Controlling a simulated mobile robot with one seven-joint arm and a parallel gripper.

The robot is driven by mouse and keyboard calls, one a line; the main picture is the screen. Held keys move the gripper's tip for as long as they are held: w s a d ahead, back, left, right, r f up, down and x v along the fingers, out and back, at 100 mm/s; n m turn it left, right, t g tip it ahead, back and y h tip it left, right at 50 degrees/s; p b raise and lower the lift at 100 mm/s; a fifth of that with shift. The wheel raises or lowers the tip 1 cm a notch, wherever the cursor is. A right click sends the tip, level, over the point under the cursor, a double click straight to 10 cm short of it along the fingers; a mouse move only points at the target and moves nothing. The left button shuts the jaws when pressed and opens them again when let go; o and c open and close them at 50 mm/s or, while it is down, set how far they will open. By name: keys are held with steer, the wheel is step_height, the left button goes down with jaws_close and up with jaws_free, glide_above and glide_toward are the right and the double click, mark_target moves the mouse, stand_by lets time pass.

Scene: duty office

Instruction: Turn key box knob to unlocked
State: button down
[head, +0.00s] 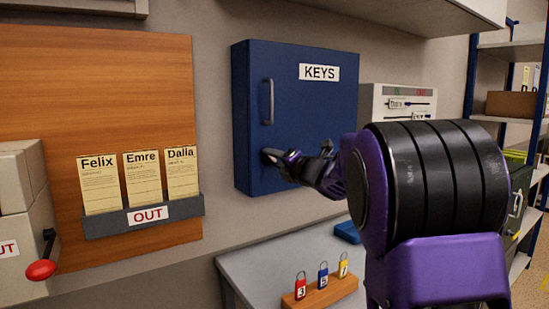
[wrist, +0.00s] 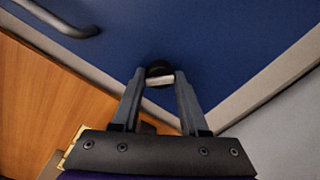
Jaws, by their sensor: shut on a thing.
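The blue key box (head: 300,100) hangs on the wall with a KEYS label and a grey handle (head: 268,102) on its door. The box door (wrist: 215,45) fills much of the wrist view, with the handle (wrist: 62,20) at upper left. The knob (wrist: 160,77) is at the lower part of the door, a dark round base with a light bar. My gripper (wrist: 160,84) is shut on the knob, one finger on each side of the bar. In the head view my gripper (head: 272,158) reaches the door's lower left and hides the knob.
A wooden board (head: 90,60) with a card holder marked OUT (head: 148,215) is left of the box. A table (head: 245,270) below holds a wooden block with small padlocks (head: 322,275). A white panel (head: 400,103) and shelving (head: 510,55) are to the right.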

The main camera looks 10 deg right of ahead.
steer(key=shift+r+m+p, duration=0.15)
steer(key=shift+m+p, duration=1.65)
steer(key=shift+m, duration=2.8)
steer(key=shift+c, duration=2.2)
jaws_free()
steer(key=v, duration=1.7)
steer(key=shift+s+b, duration=0.15)
steer(key=shift+b, duration=0.2)
